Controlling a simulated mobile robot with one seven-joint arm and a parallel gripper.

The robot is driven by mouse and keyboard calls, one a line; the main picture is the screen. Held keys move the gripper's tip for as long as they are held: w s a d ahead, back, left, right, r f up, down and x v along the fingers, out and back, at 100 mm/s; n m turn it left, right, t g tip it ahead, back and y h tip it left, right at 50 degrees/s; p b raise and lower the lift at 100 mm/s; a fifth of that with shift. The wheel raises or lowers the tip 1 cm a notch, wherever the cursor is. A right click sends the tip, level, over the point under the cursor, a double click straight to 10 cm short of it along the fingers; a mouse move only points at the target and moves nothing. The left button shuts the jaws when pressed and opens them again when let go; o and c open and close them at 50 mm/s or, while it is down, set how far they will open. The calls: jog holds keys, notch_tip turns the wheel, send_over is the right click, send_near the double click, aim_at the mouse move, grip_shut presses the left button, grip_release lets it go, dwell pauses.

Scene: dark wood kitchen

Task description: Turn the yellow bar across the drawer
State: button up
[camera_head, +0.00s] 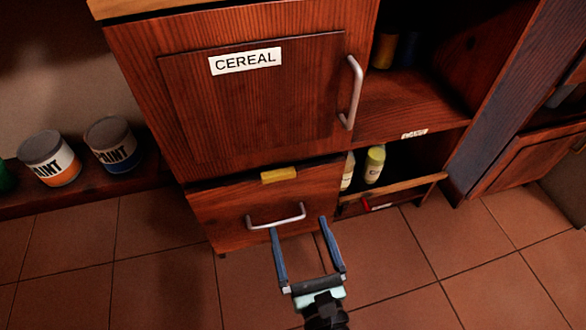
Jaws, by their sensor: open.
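The yellow bar (279,175) is a short flat piece lying nearly level at the top edge of the drawer front, on the seam below the cabinet door. The dark wood drawer (215,208) looks shut and has a silver bar handle (275,218). My gripper (300,224) is open, its two blue fingers pointing up the picture toward the drawer. In the picture its left fingertip overlaps the handle and its right fingertip lies just right of the handle. I cannot tell whether they touch. The bar is above the fingertips, apart from them.
Above is a door labelled CEREAL (245,110) with a vertical silver handle (351,92). Right of the drawer is an open compartment with bottles (374,164) behind a low wooden front (410,191). Paint cans (49,158) stand on a low ledge at left. The tiled floor (150,280) is clear.

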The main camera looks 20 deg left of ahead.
aim_at(279, 178)
jog(key=b+x, duration=0.1)
jog(key=x, duration=0.3)
jog(key=b+x, duration=0.1)
jog(key=x, duration=0.3)
jog(key=f+b+x, duration=0.1)
jog(key=x, duration=0.3)
jog(key=shift+w+a+b, duration=0.1)
jog(key=shift+a+b, duration=0.3)
jog(key=shift+a, duration=0.05)
jog(key=c, duration=1.1)
